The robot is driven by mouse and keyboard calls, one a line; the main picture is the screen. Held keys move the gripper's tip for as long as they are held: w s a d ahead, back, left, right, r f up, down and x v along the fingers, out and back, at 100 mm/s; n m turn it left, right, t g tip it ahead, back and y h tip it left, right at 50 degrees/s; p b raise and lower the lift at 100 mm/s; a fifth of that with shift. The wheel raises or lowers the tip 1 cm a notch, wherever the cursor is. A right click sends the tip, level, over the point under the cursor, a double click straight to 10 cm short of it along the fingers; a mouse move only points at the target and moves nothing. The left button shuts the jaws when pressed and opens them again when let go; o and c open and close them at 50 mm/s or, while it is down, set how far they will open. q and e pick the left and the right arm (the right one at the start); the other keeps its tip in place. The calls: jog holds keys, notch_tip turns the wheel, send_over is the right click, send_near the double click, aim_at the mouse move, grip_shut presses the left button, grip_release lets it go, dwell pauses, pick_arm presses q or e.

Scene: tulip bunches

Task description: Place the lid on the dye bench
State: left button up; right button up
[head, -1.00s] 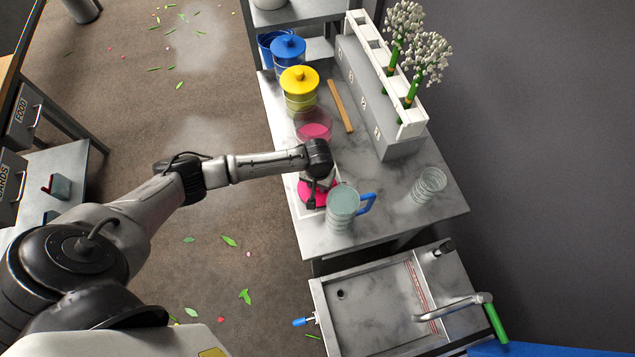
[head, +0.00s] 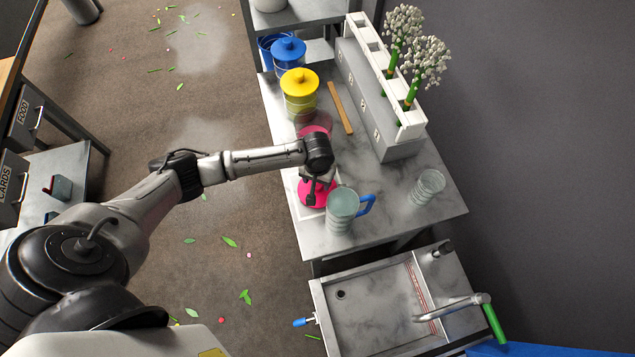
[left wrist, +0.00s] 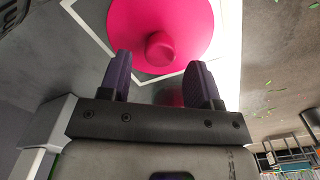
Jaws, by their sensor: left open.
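The pink lid (head: 314,199) lies flat on the grey marbled dye bench (head: 391,197), in a white square outline at its near left part. In the left wrist view, the lid (left wrist: 205,28) shows its round knob facing up, in front of my fingertips. My left gripper (head: 318,182) is over the lid, open and empty. Its two dark fingers (left wrist: 160,78) are spread apart, and the knob is beyond them, apart from both. My right gripper is out of view.
A clear jug (head: 341,207) with a blue handle stands close beside the lid. An open pot with pink dye (head: 313,131) and yellow (head: 299,91) and blue (head: 288,52) lidded pots stand behind. A glass (head: 427,187) and a wooden stick (head: 340,106) are to the right.

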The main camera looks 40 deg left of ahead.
aim_at(317, 184)
pick_arm(q)
notch_tip(317, 184, up, 8)
jog(key=p, duration=0.1)
dwell(0.9)
dwell(0.7)
